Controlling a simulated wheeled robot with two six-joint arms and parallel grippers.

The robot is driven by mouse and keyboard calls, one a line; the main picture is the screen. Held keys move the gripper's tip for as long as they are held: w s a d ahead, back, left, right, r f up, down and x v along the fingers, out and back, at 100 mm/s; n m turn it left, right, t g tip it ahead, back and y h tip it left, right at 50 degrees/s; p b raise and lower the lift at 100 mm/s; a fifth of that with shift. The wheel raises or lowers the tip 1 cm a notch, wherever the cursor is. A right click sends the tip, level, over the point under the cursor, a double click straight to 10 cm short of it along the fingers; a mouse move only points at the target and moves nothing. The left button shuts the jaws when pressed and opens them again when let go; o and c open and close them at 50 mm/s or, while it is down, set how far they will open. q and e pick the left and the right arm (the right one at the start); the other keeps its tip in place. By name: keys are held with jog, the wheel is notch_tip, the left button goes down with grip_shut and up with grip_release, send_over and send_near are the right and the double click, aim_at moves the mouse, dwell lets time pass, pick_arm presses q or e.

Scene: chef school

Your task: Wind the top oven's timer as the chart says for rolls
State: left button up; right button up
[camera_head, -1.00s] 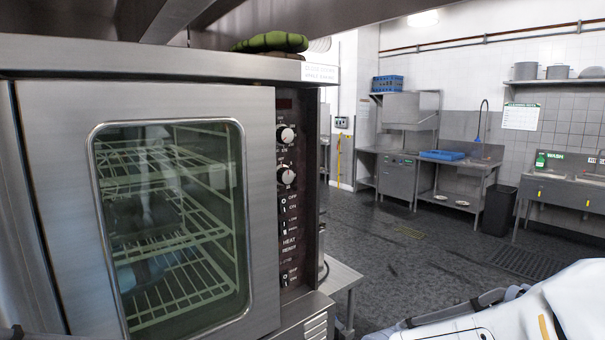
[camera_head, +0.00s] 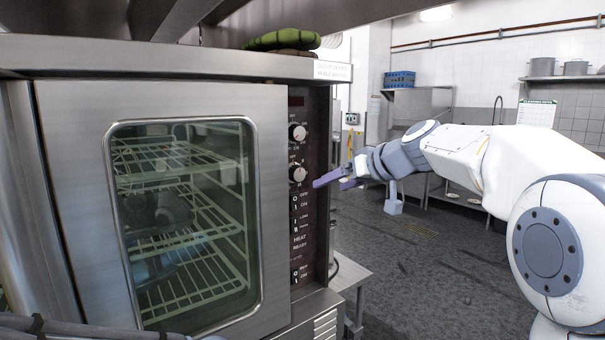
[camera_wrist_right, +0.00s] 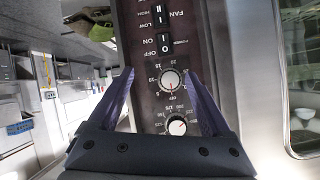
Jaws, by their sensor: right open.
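The steel oven (camera_head: 60,115) with a glass door fills the left of the head view. Its dark control panel (camera_head: 311,215) carries an upper dial (camera_head: 297,132) and a lower dial (camera_head: 298,174) above switches. In the right wrist view the dial nearer the switches (camera_wrist_right: 170,80) has a numbered scale and lies between the fingers; the other dial (camera_wrist_right: 177,125) is nearer the gripper body. My right gripper (camera_head: 317,183) is open and empty, just right of the lower dial, with no clear contact. A white sign (camera_head: 333,71) at the oven's top edge is too small to read. My left gripper is out of view.
A green item (camera_head: 282,41) lies on the oven top. A steel shelf (camera_head: 352,274) stands beside the oven's lower right. A paper notice (camera_head: 537,113) hangs on the far tiled wall. Open floor (camera_head: 390,290) lies right of the oven.

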jog(key=n+y, duration=0.1)
send_near(300, 173)
jog(key=p+x, duration=0.5)
jog(key=x, duration=0.2)
jog(key=shift+w+a+f, duration=0.1)
jog(key=shift+w+a, duration=0.1)
jog(key=shift+a, duration=0.05)
jog(key=shift+w+a+f, duration=0.35)
jog(key=shift+w, duration=0.1)
jog(key=shift+t, duration=0.3)
grip_shut()
jog(key=shift+f, duration=0.1)
